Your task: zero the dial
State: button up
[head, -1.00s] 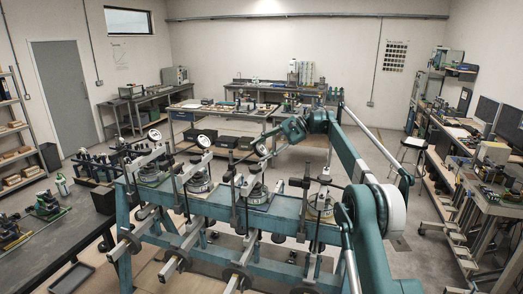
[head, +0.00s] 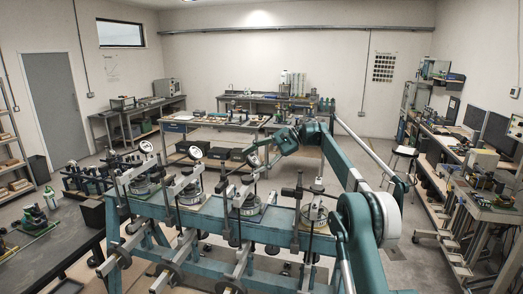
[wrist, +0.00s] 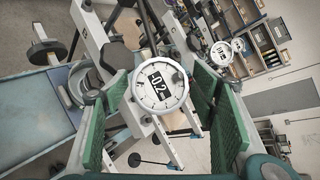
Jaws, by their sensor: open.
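In the wrist view a round white dial (wrist: 160,86) faces me, with a dark display that seems to read -0.2. It sits on a lever frame's grey bar. My gripper (wrist: 152,98) is open, with its green-padded fingers left and right of the dial in the picture; I cannot tell whether either touches it. In the head view my gripper (head: 267,146) is small, by the third dial (head: 254,160) from the left. Two more dials, the left one (head: 146,147) and the second one (head: 195,153), stand on the teal bench (head: 170,207).
A fourth lever frame (head: 318,190) stands at the bench's right end, partly behind my arm. Black posts and levers crowd the bench. A dark table (head: 60,245) is at the left, and a workbench with monitors (head: 493,130) at the right. Open floor (head: 415,262) lies at the lower right.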

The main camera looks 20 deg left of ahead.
jog(key=shift+m, duration=0.3)
jog(key=shift+m+t+y+b, duration=0.45)
jog(key=shift+m+b, duration=0.4)
jog(key=shift+m, duration=0.55)
jog(key=shift+m+t+y+b, duration=0.35)
jog(key=shift+m+y+b, duration=0.35)
jog(key=shift+m, duration=0.7)
jog(key=shift+t+h, duration=0.75)
jog(key=shift+t, duration=0.05)
jog(key=shift+b+v, duration=0.3)
jog(key=shift+v, duration=2.6)
jog(key=shift+s+a+t+h, duration=0.5)
jog(key=shift+t, duration=0.1)
jog(key=shift+s+a+r+t+h, duration=0.1)
jog(key=shift+s+t+h, duration=0.2)
jog(key=shift+t+h, duration=0.05)
jog(key=shift+s+a+r+t+h, duration=0.1)
jog(key=shift+s+r+t+h, duration=0.05)
jog(key=shift+s+t+h, duration=0.15)
jog(key=shift+s+r+t+h, duration=0.4)
jog(key=shift+t+h, duration=0.15)
jog(key=shift+t, duration=0.1)
jog(key=n+t+h, duration=0.2)
jog(key=t+h, duration=0.1)
jog(key=t, duration=0.1)
send_near(254, 160)
jog(key=shift+d+r, duration=0.35)
jog(key=shift+r, duration=0.25)
